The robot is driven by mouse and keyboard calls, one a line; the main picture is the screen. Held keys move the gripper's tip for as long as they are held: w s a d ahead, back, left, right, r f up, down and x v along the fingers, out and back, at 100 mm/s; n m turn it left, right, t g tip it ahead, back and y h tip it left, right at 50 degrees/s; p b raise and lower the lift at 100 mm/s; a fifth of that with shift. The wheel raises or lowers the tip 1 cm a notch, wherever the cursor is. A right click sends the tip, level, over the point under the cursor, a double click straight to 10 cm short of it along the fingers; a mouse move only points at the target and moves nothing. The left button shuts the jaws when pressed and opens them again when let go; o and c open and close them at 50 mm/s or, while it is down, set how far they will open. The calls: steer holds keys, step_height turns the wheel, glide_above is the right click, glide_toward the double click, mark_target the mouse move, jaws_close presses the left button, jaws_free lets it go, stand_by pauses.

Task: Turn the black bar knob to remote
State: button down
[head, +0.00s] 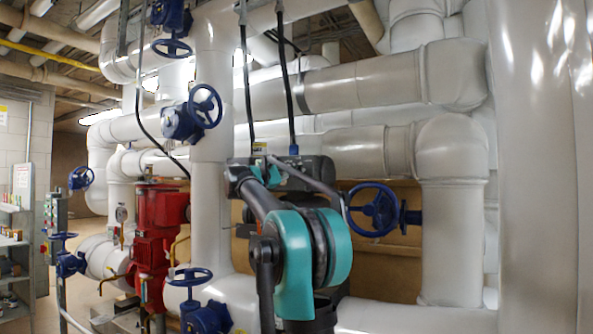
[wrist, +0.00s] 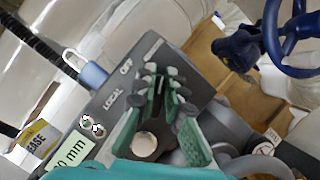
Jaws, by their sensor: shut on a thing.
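The grey control box (wrist: 128,75) fills the middle of the wrist view, tilted, with the white words LOCAL and OFF on its face. My gripper (wrist: 164,84) is over this face, its green fingers with grey pads closed in at the black bar knob. The knob is mostly hidden between the fingers, so its pointing direction cannot be read. The word REMOTE is not visible. In the head view the control box (head: 312,166) shows behind my teal arm, which hides the knob and most of the gripper.
A blue padlock (wrist: 92,74) hangs at the box's edge. A blue handwheel (wrist: 292,38) is at the upper right of the wrist view; a blue handwheel (head: 374,210) is right of my arm in the head view. White pipes (head: 210,200) and a red pump (head: 158,225) stand at left.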

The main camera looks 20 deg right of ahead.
steer(key=shift+w, duration=0.1)
steer(key=c, duration=1.6)
jaws_free()
steer(key=shift+a+f, duration=0.2)
steer(key=shift+a, duration=0.2)
steer(key=v, duration=1.1)
